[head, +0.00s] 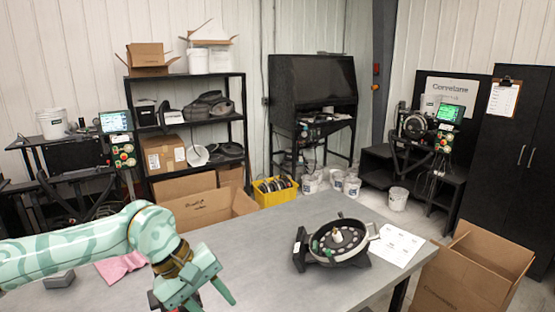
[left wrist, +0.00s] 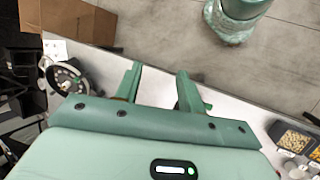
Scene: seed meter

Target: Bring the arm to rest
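My left arm (head: 75,245) reaches in from the left over the grey table (head: 250,235). My left gripper (head: 203,297) is above the table's near side, its lower part cut off by the frame edge. In the left wrist view the left gripper (left wrist: 157,82) shows two green fingers spread apart with nothing between them. The black round seed meter (head: 325,256) stands on the table to the right of the gripper, well apart from it. It also shows in the left wrist view (left wrist: 62,90) at the left. My right gripper is not in view.
A white paper (head: 397,245) lies beside the seed meter. A pink cloth (head: 120,266) and a small grey block (head: 59,280) lie near my left arm. An open cardboard box (head: 465,280) stands off the table's right edge. The table middle is clear.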

